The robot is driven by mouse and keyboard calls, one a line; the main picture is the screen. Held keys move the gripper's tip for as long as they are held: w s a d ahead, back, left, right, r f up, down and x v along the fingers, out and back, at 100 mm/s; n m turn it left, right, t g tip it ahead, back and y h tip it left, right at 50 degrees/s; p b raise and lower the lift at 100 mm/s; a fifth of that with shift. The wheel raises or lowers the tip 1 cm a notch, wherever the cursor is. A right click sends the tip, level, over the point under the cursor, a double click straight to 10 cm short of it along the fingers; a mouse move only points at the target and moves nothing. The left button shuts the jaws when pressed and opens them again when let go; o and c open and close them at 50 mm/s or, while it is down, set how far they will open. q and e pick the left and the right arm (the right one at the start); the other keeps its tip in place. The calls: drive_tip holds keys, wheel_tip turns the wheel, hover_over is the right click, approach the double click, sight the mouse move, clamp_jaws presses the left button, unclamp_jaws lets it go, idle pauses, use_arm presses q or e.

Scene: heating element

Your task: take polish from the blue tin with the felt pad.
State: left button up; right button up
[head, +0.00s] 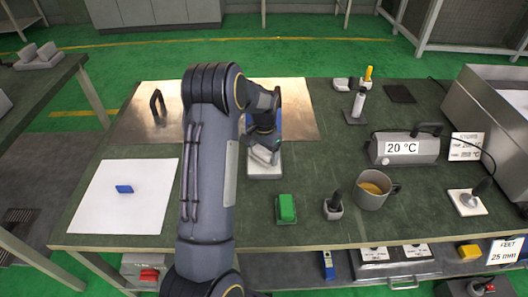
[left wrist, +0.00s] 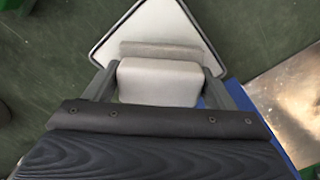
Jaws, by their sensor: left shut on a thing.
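My left gripper (head: 264,146) is shut on a pale block, which looks like the felt pad (left wrist: 158,82), between its two fingers in the left wrist view. A grey strip runs along the block's far side. Below it is a pale plate (head: 264,173) with a dark edge, also in the left wrist view (left wrist: 165,22); I cannot tell whether block and plate touch. A blue surface (head: 279,122) shows behind my wrist, mostly hidden; I cannot tell whether it is the blue tin. It also shows in the left wrist view (left wrist: 240,97). My right gripper is not in view.
A metal sheet (head: 130,120) bears a dark handle (head: 156,102). A white sheet (head: 110,215) bears a small blue piece (head: 124,189). A green block (head: 286,209), a dark-handled tool (head: 334,205), a mug (head: 371,190) and a grey heater (head: 404,150) stand to the right.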

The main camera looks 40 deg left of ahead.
sight(264, 150)
use_arm(q)
drive_tip(key=shift+f+b, duration=0.3)
drive_tip(key=shift+f, duration=0.25)
idle(1.5)
drive_tip(key=shift+r+p, duration=2.55)
drive_tip(key=shift+r, duration=1)
